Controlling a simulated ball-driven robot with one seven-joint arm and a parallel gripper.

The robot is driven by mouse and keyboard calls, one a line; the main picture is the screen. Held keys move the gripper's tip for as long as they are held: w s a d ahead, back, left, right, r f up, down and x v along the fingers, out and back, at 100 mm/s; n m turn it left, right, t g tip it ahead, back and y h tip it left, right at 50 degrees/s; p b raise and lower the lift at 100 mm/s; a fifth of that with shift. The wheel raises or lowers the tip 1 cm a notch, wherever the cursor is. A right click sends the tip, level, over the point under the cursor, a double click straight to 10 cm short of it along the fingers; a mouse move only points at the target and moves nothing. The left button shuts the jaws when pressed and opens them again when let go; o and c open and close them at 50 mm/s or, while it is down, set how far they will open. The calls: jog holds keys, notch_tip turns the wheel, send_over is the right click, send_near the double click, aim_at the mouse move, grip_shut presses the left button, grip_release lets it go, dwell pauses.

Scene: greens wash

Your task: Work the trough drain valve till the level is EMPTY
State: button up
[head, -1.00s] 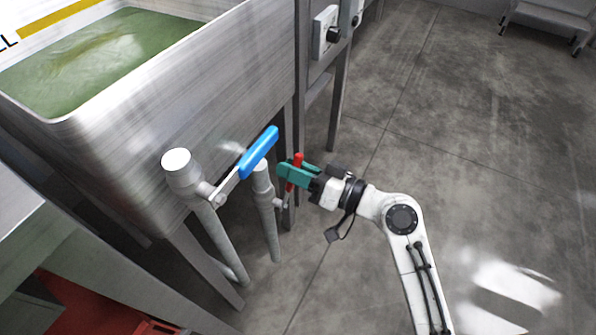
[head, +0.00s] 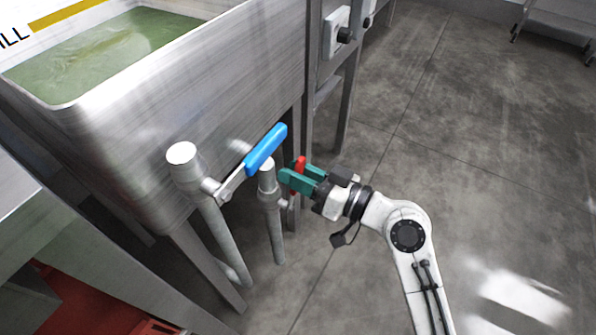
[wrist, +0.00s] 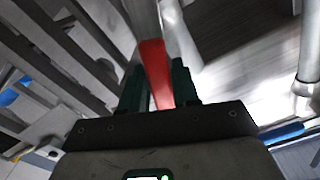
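The steel trough (head: 190,85) holds murky green water (head: 100,50) at a high level. Below it, a blue lever (head: 266,150) sits on a thick white pipe valve at the front left. A red lever (head: 301,163) is beside a thinner pipe; in the wrist view the red lever (wrist: 155,72) runs between the fingers. My gripper (head: 290,179) has green fingers around the red lever. A thin pale sliver shows beside the lever, so I cannot tell whether the fingers press on it. The red lever's lower part is hidden by the fingers in the head view.
Grey pipes (head: 226,245) and a trough leg (head: 205,265) stand close left of my gripper. A control box with a dark knob (head: 340,33) is mounted above on the frame. Open concrete floor (head: 480,150) lies to the right. A red crate (head: 80,305) is at the lower left.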

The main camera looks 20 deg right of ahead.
jog(key=o, duration=0.3)
jog(key=p+v, duration=0.1)
jog(key=v, duration=0.9)
jog(key=shift+s+d+p, duration=0.25)
jog(key=shift+s+p, duration=0.05)
